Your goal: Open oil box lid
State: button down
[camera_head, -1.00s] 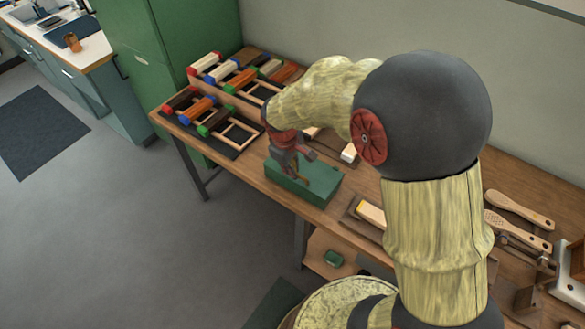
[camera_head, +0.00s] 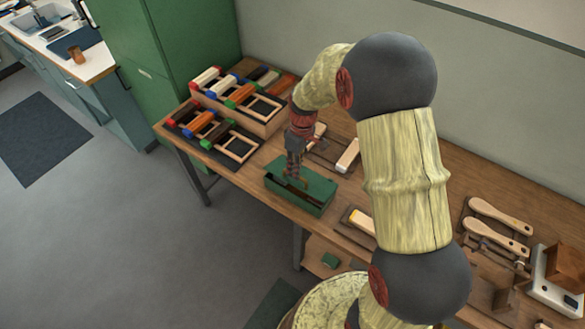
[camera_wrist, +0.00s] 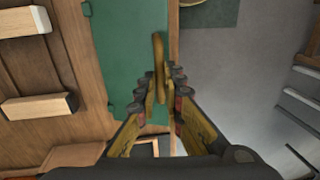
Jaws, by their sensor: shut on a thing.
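The green oil box (camera_head: 297,204) stands near the front edge of the workbench. A dark strip shows across its top, below a green panel (camera_head: 319,184) that appears to be its lid, raised a little at the front. How far it is raised is hard to tell. My gripper (camera_head: 295,178) comes down on the box from above. In the wrist view, my gripper (camera_wrist: 163,88) is shut on a tan handle (camera_wrist: 158,55) at the edge of the green lid (camera_wrist: 118,55). The fingers hide part of the handle.
A rack of brushes with coloured ends (camera_head: 240,95) stands to the left. A pale-topped block (camera_head: 348,155) lies behind the box, and another (camera_head: 362,222) lies to its right. Wooden paddles (camera_head: 500,215) lie further right. Open floor (camera_head: 190,270) lies in front.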

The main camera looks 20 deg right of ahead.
jog(key=w+d+g+y+p, duration=0.3)
jog(key=w+d, duration=0.5)
jog(key=d, duration=0.5)
jog(key=shift+w+r+g+y, duration=0.4)
jog(key=shift+g+y, duration=0.1)
jog(key=shift+y, duration=0.8)
jog(key=c, duration=2.3)
grip_release()
jog(key=shift+a, duration=0.2)
jog(key=shift+o, duration=0.7)
jog(key=shift+w+a, duration=0.1)
jog(key=shift+w, duration=0.15)
jog(key=shift+o, duration=0.6)
jog(key=shift+w+r+p, duration=0.1)
jog(key=shift+p, duration=0.2)
jog(key=shift+o, duration=0.7)
jog(key=shift+r, duration=0.2)
jog(key=shift+d, duration=0.2)
